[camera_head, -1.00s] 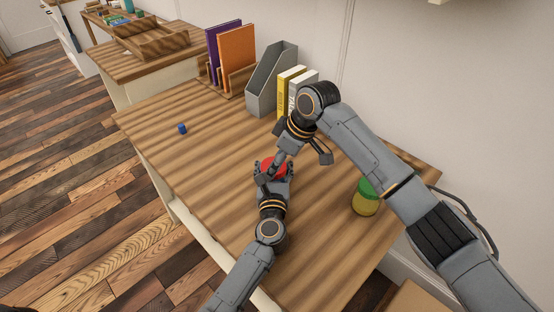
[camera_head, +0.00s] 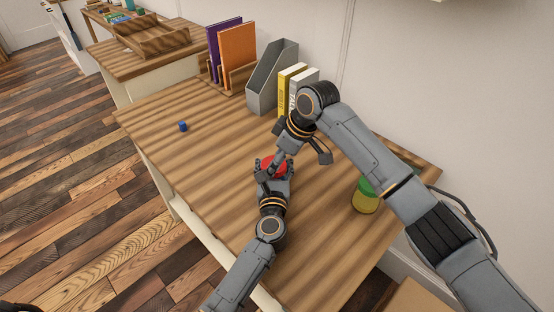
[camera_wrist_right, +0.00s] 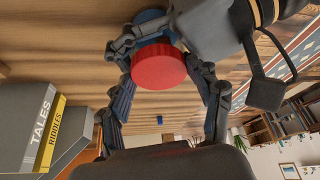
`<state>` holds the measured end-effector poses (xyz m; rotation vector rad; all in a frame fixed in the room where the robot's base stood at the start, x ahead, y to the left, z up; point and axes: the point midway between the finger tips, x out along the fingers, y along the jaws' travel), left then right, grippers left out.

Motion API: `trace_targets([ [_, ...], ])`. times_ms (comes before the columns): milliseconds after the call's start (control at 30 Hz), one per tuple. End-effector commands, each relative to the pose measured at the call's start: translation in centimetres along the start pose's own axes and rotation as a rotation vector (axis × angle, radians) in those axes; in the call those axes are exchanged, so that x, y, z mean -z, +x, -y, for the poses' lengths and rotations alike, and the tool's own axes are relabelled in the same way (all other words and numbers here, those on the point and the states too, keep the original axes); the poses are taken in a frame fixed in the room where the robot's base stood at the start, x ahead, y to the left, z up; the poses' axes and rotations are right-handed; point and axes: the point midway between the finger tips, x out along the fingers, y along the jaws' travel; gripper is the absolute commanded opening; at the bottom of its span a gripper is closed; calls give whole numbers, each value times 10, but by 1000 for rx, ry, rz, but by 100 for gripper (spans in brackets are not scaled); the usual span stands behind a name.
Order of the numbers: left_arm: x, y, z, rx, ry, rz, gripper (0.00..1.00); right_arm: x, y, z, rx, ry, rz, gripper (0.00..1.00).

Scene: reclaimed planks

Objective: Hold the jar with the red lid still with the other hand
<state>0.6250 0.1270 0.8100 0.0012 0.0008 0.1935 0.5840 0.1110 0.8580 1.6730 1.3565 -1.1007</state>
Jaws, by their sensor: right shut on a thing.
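The jar with the red lid (camera_head: 273,162) stands on the wooden table, largely covered by my two hands. The red lid (camera_wrist_right: 158,66) is clear in the right wrist view, with a blue part (camera_wrist_right: 150,20) of the jar beyond it. My right gripper (camera_head: 279,158) reaches down from above and is shut on the red lid; its fingers (camera_wrist_right: 167,80) lie on either side of it. My left gripper (camera_head: 274,172) comes in from the front, low on the table, its fingers around the jar. Whether they press on it I cannot tell.
A green-lidded jar (camera_head: 365,195) with yellow contents stands to the right, near my right arm. A small blue cube (camera_head: 183,126) lies at the left. A grey magazine file (camera_head: 273,78), upright books (camera_head: 292,88) and a book rack (camera_head: 230,80) stand at the back. The left tabletop is mostly clear.

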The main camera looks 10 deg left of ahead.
Motion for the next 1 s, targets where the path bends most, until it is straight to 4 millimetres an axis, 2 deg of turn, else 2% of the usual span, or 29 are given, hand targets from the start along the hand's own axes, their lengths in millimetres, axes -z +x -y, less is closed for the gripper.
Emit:
trace_targets([
  [33,-3,-1,3,4,-1,7,0,-7,5,-1,-8,5,18,45],
  [200,-3,0,2,4,-2,7,0,-5,-1,0,-28,3,22,35],
  [1000,-2,1,-1,-1,-2,4,0,1,-10,0,-5,-1,5,35],
])
